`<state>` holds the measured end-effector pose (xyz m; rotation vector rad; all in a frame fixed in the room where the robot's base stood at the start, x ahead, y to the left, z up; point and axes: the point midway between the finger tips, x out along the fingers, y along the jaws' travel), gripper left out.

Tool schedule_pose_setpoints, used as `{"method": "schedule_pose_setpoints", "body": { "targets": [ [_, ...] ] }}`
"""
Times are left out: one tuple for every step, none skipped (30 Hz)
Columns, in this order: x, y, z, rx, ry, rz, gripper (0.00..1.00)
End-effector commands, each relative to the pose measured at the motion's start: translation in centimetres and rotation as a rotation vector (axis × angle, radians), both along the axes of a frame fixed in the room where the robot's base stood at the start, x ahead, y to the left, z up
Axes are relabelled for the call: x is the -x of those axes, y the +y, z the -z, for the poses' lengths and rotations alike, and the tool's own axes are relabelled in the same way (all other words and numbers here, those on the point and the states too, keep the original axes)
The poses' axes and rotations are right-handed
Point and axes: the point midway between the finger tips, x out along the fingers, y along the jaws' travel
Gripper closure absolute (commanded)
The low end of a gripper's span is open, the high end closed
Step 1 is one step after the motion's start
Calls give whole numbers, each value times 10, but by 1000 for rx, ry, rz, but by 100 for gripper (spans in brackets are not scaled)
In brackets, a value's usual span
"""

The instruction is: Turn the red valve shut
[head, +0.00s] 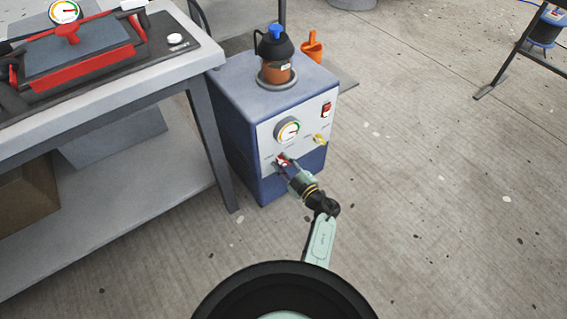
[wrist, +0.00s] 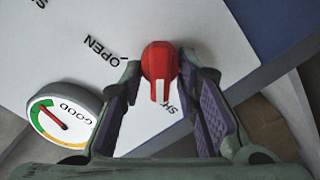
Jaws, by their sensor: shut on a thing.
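The red valve (wrist: 159,58) is a small red knob with a white stripe. It sits on the white front panel of the blue box (head: 240,95), and a bit of its red (head: 282,160) shows in the head view. My gripper (head: 287,166) is at the panel's lower left, with one finger on each side of the knob, shut on it. In the wrist view the white stripe points down toward a label starting "SH", partly hidden by a finger. The "OPEN" label (wrist: 102,51) is left of the knob.
A round gauge (head: 287,130) is just above the valve on the panel; its red needle shows in the wrist view (wrist: 62,117). A yellow fitting (head: 320,140) and red switch (head: 326,109) are to the right. A workbench (head: 160,75) stands close left.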

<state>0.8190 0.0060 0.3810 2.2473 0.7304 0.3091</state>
Motion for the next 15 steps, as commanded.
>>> {"method": "schedule_pose_setpoints", "body": {
  "targets": [
    [0, -1, 1, 2, -1, 1, 99],
    [0, -1, 1, 2, 0, 1, 99],
    [0, -1, 1, 3, -1, 1, 99],
    [0, -1, 1, 3, -1, 1, 99],
    [0, 0, 1, 2, 0, 1, 99],
    [0, 0, 1, 2, 0, 1, 99],
    [0, 0, 1, 2, 0, 1, 99],
    [0, -1, 1, 2, 0, 1, 99],
    [0, -1, 1, 2, 0, 1, 99],
    [0, 0, 1, 2, 0, 1, 99],
    [0, -1, 1, 2, 0, 1, 69],
    [0, 0, 1, 2, 1, 1, 66],
    [0, -1, 1, 2, 1, 1, 64],
    [0, 0, 0, 1, 0, 1, 62],
    [0, 0, 0, 1, 0, 1, 60]
  ]
}}
